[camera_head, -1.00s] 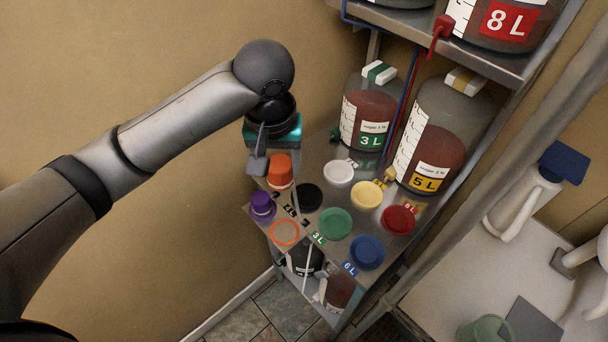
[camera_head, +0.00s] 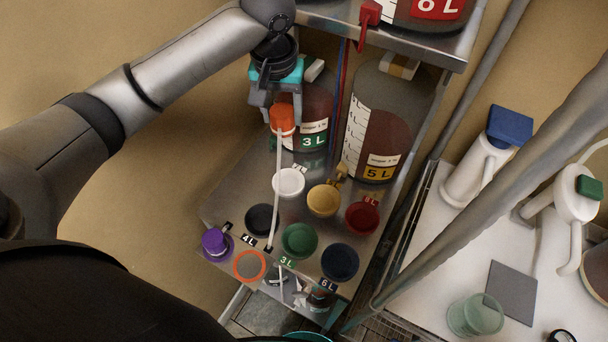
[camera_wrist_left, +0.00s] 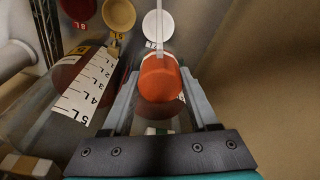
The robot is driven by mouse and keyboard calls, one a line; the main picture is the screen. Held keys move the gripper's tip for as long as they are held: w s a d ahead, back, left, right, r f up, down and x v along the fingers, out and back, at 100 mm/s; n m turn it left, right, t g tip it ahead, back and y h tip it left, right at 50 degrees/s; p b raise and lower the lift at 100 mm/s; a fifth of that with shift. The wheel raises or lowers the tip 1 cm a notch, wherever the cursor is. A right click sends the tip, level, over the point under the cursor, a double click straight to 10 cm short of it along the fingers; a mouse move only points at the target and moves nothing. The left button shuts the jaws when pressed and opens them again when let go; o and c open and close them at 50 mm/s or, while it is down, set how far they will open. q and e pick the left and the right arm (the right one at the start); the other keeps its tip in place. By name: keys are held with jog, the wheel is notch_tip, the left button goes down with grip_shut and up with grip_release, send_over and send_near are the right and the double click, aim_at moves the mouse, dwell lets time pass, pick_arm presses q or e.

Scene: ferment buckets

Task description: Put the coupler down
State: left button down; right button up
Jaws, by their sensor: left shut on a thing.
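The orange coupler (camera_head: 282,118) is between the fingers of my left gripper (camera_head: 283,110), which is shut on it. It is held above the lower metal shelf, in front of the 3 L jug (camera_head: 315,112). A white tube (camera_head: 278,185) hangs from the coupler down to the shelf front. In the left wrist view the coupler (camera_wrist_left: 160,82) sits between both grey fingers, with the tube running away from it. An orange ring (camera_head: 250,265) lies free at the shelf's front left, beside a purple coupler (camera_head: 215,243). My right gripper is not in view.
Several coloured caps, including white (camera_head: 289,183), yellow (camera_head: 324,200), green (camera_head: 299,240) and red (camera_head: 362,217), crowd the shelf (camera_head: 240,180). The 5 L jug (camera_head: 385,130) stands at right. An upper shelf (camera_head: 400,38) overhangs the jugs. A rack post (camera_head: 440,225) slants at right.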

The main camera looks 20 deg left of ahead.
pick_arm(q)
jog(key=shift+w+f, duration=0.1)
jog(key=shift+f, duration=0.2)
notch_tip(320, 180, down, 15)
jog(key=shift+f+b, duration=0.1)
jog(key=shift+b, duration=0.5)
jog(key=shift+f, duration=2.1)
jog(key=shift+b, duration=0.3)
jog(key=shift+c, duration=0.8)
grip_release()
jog(key=shift+f, duration=0.1)
notch_tip(320, 180, up, 12)
jog(key=s+p, duration=0.1)
jog(key=shift+s+d, duration=0.2)
jog(key=shift+s, duration=0.2)
